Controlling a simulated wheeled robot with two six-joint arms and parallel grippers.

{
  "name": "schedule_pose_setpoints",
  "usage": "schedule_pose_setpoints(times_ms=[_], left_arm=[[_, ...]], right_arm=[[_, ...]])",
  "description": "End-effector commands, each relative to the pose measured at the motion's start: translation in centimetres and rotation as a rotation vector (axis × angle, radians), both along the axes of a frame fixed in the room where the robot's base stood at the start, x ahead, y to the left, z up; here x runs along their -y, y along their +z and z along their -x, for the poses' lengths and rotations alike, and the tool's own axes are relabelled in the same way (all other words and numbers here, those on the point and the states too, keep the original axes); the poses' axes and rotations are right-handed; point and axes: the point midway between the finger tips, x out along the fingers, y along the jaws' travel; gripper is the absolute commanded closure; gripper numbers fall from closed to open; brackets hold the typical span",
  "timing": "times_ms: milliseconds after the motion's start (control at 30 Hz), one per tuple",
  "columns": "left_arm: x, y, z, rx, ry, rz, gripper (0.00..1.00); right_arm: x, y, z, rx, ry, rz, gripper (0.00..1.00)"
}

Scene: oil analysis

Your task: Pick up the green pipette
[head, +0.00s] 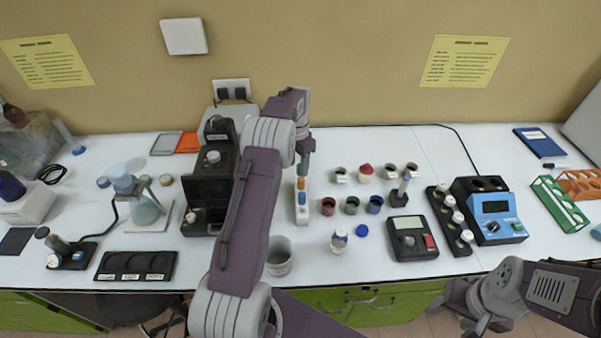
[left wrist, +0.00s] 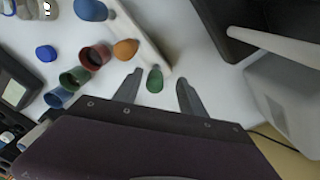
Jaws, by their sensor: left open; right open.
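The green pipette (left wrist: 155,79) shows in the left wrist view as a rounded green end at the end of a white rack (left wrist: 150,45). It lies between the two fingers of my left gripper (left wrist: 160,77), which are open and apart from it on both sides. In the head view my left gripper (head: 304,160) points down over the back end of the rack (head: 301,216); the green pipette is hidden there behind it. An orange pipette (left wrist: 126,48) and a blue one (left wrist: 90,10) stand along the same rack. My right gripper (head: 474,322) is open and empty, low at the right.
Red (head: 328,206), green (head: 351,205) and blue (head: 375,204) cups stand right of the rack. A black machine (head: 208,180) stands to its left. A glass beaker (head: 279,258) is near the front edge, and a dark meter (head: 412,238) is further right.

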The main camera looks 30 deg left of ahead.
Motion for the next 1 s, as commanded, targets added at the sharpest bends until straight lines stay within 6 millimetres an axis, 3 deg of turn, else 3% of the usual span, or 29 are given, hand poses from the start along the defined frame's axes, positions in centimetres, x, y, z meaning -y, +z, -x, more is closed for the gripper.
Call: schedule_pose_setpoints(times_ms=[100,333,600,767,1000], left_arm=[[0.2,-0.7,0.0,-0.002,-0.001,0.000,0.51],[0.7,-4.5,0.1,-0.002,0.000,0.000,0.51],[0.7,-5.2,0.1,0.002,0.000,0.000,0.51],[0.7,-5.2,0.1,0.001,0.000,-0.001,0.83],[0.7,-5.1,0.1,0.001,0.000,-0.001,0.84]], right_arm=[[0.0,0.3,0.0,0.000,0.000,0.000,0.45],[0.0,1.3,0.0,0.000,0.000,0.000,0.45],[0.0,1.3,0.0,0.000,0.000,0.000,0.45],[0.0,1.3,0.0,0.000,0.000,0.000,0.45],[0.0,1.3,0.0,0.000,0.000,0.000,0.45]])
